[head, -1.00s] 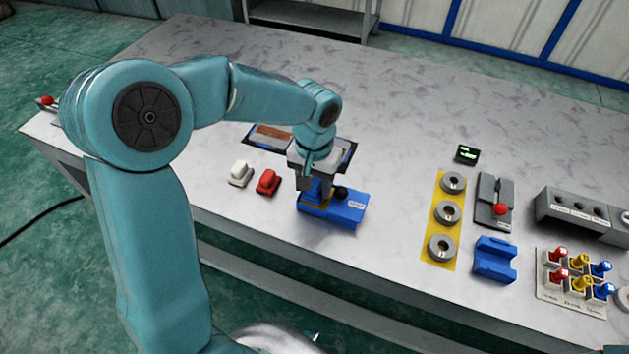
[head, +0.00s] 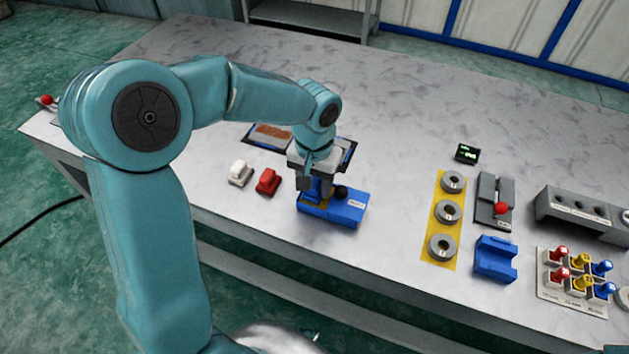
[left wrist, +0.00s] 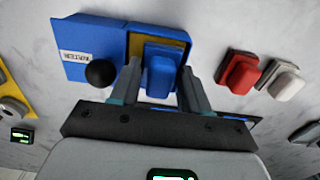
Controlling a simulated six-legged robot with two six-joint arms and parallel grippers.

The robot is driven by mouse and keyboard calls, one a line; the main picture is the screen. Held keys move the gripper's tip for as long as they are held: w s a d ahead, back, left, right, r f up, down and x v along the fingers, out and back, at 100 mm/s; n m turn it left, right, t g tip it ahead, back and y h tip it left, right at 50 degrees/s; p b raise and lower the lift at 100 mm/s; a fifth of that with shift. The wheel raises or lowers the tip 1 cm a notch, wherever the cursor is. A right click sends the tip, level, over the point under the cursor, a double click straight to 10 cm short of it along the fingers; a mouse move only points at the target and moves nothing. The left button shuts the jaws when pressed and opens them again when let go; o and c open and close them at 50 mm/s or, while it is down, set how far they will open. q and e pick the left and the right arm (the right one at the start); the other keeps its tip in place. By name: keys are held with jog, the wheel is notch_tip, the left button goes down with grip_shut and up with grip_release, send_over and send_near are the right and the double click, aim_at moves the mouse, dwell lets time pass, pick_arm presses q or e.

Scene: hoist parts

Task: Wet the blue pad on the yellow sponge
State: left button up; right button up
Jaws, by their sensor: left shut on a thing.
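The blue pad (left wrist: 162,72) is between the fingers of my left gripper (left wrist: 161,80), which is shut on it. In the head view my left gripper (head: 317,183) points down over the blue water tray (head: 335,210). The yellow sponge (left wrist: 143,44) lies in the tray's open end, and the pad is over it. I cannot tell whether pad and sponge touch. The tray, with its label and a black knob (left wrist: 100,73), also shows in the left wrist view (left wrist: 92,40). My right gripper is not in view.
A red pad (head: 268,181) and a white pad (head: 240,173) stand left of the tray. A dark-framed tray (head: 346,157) lies behind my gripper. To the right are a yellow strip with grey rings (head: 436,225), a red-knobbed lever (head: 501,208) and a blue cradle (head: 495,259). The table between is clear.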

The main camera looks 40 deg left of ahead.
pick_arm(q)
notch_tip(320, 180, up, 7)
jog(key=p, duration=0.5)
jog(key=shift+p, duration=0.35)
